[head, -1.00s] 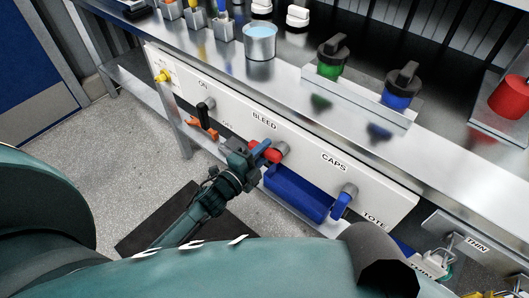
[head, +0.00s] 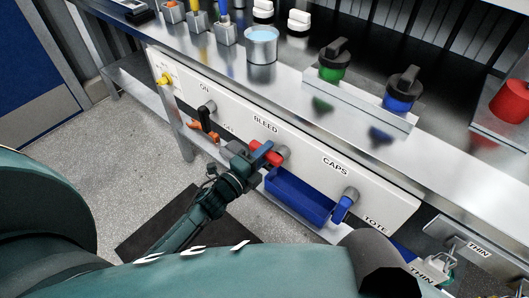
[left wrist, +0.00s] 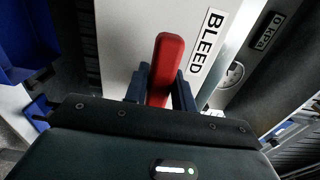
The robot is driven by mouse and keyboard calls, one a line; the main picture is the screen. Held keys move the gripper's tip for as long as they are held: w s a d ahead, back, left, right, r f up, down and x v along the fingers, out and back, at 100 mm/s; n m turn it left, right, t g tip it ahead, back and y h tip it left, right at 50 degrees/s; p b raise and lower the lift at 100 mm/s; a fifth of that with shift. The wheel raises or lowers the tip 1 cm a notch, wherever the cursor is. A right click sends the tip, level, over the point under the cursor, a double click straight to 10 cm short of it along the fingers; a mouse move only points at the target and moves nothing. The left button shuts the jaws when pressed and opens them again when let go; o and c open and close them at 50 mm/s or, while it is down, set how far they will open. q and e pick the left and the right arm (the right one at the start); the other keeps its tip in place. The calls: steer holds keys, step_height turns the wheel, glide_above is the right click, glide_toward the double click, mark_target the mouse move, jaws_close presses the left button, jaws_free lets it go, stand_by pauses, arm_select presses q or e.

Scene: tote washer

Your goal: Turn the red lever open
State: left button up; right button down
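The red lever (head: 269,158) sits on the white front panel (head: 310,181) below the label BLEED. In the left wrist view the red lever (left wrist: 168,62) stands between my left gripper's two blue-grey fingers (left wrist: 160,88), and its far end sticks out past them. The fingers lie close against both sides of it. In the head view my left gripper (head: 262,154) reaches the lever from the lower left and partly covers it. My right gripper is not in view.
A black lever (head: 207,119) and an orange handle (head: 203,137) are left of the red one. A blue lever (head: 343,208) is to the right. A blue bin (head: 298,199) hangs below the panel. A metal cup (head: 261,46) stands on the bench above.

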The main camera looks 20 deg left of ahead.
arm_select(q)
steer(key=o, duration=0.4)
steer(key=shift+s, duration=0.1)
steer(key=v, duration=1.3)
steer(key=shift+r, duration=0.1)
